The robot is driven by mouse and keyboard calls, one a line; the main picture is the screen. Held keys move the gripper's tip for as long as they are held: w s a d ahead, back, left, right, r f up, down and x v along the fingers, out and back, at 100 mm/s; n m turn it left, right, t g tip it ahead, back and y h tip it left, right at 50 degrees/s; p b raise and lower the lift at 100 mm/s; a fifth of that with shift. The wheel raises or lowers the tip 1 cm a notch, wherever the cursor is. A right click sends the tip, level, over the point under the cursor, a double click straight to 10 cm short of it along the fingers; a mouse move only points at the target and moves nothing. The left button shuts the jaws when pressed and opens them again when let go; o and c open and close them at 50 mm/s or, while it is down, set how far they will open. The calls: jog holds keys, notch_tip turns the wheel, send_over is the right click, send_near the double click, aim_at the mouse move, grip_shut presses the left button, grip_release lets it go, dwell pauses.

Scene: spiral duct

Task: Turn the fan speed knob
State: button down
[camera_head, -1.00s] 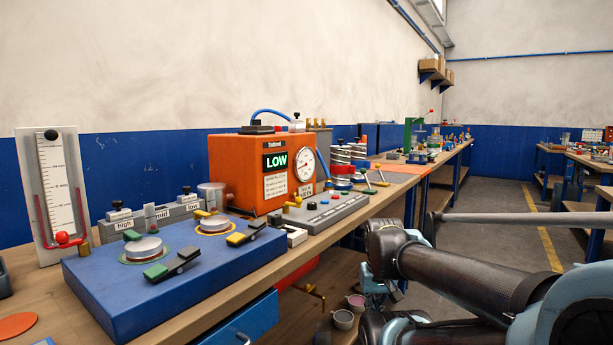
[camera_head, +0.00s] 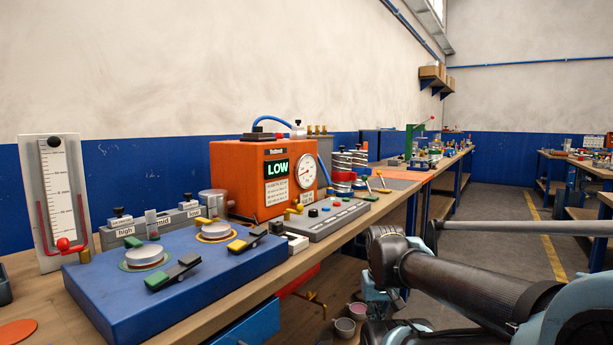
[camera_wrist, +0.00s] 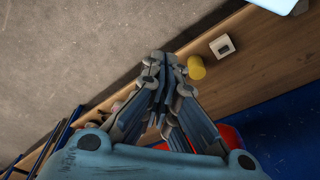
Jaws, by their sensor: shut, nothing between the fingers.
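In the head view, a blue box (camera_head: 165,275) on the bench carries two round silver knobs, one near (camera_head: 146,255) and one farther (camera_head: 215,230), with coloured levers beside them. Behind it a grey panel (camera_head: 180,222) bears the labels high, mid and low. No label tells me which of these is the fan speed knob. In the wrist view my gripper (camera_wrist: 160,60) is shut and empty, over the bench edge and floor. A yellow cylinder (camera_wrist: 196,68) lies just right of its fingertips, seemingly apart. I cannot make out the fingers in the head view.
An orange unit (camera_head: 235,180) reads LOW beside a round gauge. A grey button panel (camera_head: 325,218) stands in front of it. A scale with a red ball (camera_head: 60,195) stands at the left. A white square block (camera_wrist: 222,46) shows in the wrist view. The floor aisle at right is clear.

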jog(key=c, duration=2.1)
grip_release()
jog(key=o, duration=0.9)
notch_tip(320, 180, up, 3)
jog(key=shift+a+f+n, duration=0.1)
jog(key=shift+f+n, duration=0.1)
jog(key=shift+n, duration=0.2)
notch_tip(320, 180, up, 35)
jog(key=n+g, duration=0.2)
jog(key=n, duration=2)
send_over(313, 210)
jog(key=f, duration=1.6)
jog(key=shift+w+f, duration=0.2)
jog(key=shift+f, duration=0.15)
jog(key=shift+c, duration=0.5)
jog(key=c, duration=1)
